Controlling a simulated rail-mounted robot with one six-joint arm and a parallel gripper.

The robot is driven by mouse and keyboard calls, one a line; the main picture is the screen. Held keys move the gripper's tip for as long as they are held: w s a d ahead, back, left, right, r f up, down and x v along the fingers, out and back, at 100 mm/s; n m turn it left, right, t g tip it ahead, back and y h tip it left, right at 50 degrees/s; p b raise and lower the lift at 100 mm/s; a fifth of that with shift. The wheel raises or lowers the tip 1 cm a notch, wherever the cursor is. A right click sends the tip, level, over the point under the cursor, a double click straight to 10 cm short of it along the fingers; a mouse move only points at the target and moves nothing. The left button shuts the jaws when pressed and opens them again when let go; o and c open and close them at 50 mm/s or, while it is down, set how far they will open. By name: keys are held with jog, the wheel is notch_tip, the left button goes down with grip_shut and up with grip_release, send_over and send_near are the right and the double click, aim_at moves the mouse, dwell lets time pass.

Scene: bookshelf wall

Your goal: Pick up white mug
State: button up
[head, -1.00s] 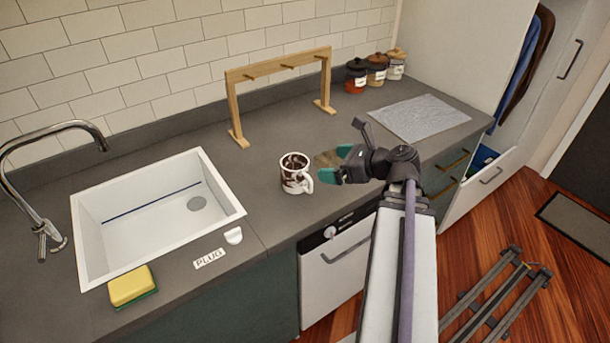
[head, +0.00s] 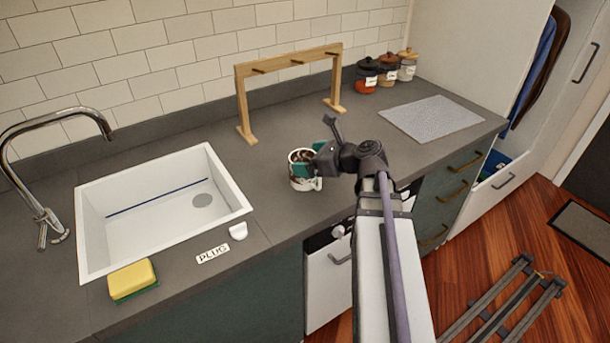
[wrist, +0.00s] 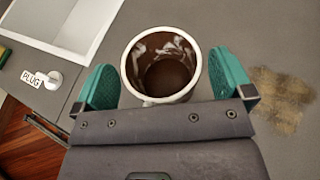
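The white mug (head: 297,182) has brown stains and stands upright on the grey counter, right of the sink. In the wrist view the mug (wrist: 190,88) shows a white rim and a dark brown inside. My gripper (head: 314,163) is at the mug, its green-padded fingers spread. The handle is partly hidden behind my gripper body in the wrist view.
A white sink (head: 92,237) with a tap lies left, with a sponge (head: 133,280) and plug (head: 238,231) in front. A wooden rack (head: 242,105) stands behind the mug. Several jars (head: 367,78) and a grey mat (head: 432,117) are at the right. A brown smear (wrist: 281,97) lies right of the mug.

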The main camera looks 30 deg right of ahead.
jog(key=c, duration=1.3)
notch_tip(320, 180, up, 10)
jog(key=p, duration=1)
